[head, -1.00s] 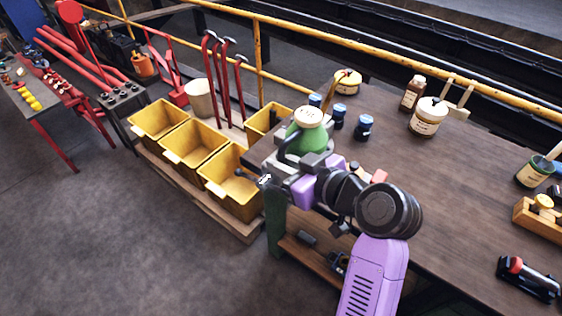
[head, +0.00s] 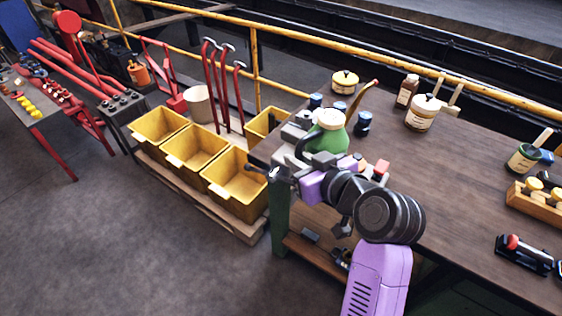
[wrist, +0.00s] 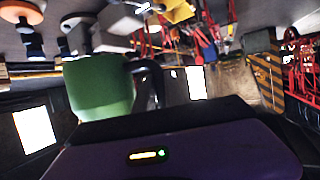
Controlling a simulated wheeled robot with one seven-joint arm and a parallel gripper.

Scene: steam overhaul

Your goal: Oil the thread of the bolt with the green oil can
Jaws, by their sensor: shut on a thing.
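In the wrist view the can's green body (wrist: 98,88) and dark handle (wrist: 150,80) show just beyond my gripper's edge. Grey metal blocks (head: 292,132), perhaps a vise, stand behind the can at the bench corner. I cannot make out the bolt or its thread.
Several small dark-blue capped items (head: 363,123) stand right behind the can. A cream jar (head: 345,82), a brown bottle (head: 406,92) and a white pot (head: 423,113) stand farther back. Yellow bins (head: 235,180) lie left of the bench. The middle of the bench is clear.

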